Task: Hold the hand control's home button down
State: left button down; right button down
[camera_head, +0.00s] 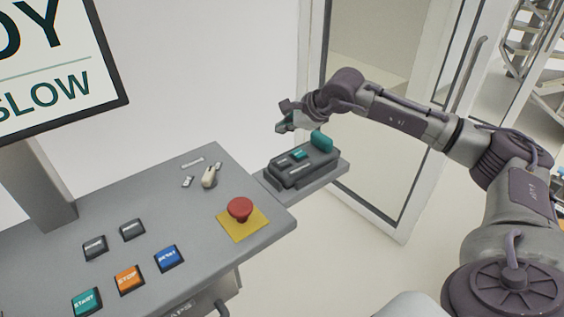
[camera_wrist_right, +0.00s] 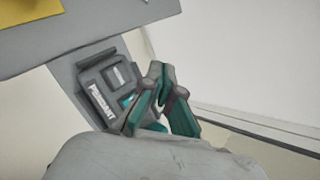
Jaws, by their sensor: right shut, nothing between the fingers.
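The hand control (camera_head: 303,171) is a dark grey box lying on a small shelf at the right end of the console. In the head view it has a teal button (camera_head: 299,154), darker keys beside it and a larger teal piece at its far right. I cannot read which key is home. In the right wrist view the hand control (camera_wrist_right: 98,92) shows the label "PENDANT". My right gripper (camera_head: 283,126) is shut and empty, above the hand control's far side; its fingers (camera_wrist_right: 160,75) partly hide the box in the wrist view. Contact cannot be told. My left gripper is not in view.
The console (camera_head: 150,215) carries a red emergency button (camera_head: 240,209) on a yellow plate, a small toggle (camera_head: 209,177) and several labelled buttons. A screen (camera_head: 55,65) stands at the upper left. A glass door frame (camera_head: 370,205) is behind my right arm.

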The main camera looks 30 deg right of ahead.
jog(key=b, duration=0.3)
send_over(284, 162)
notch_tip(284, 162, down, 6)
jog(key=shift+f, duration=0.2)
jog(key=shift+f+b, duration=0.6)
jog(key=shift+b, duration=0.05)
dwell(0.4)
jog(key=shift+f+b, duration=0.4)
jog(key=shift+b, duration=0.25)
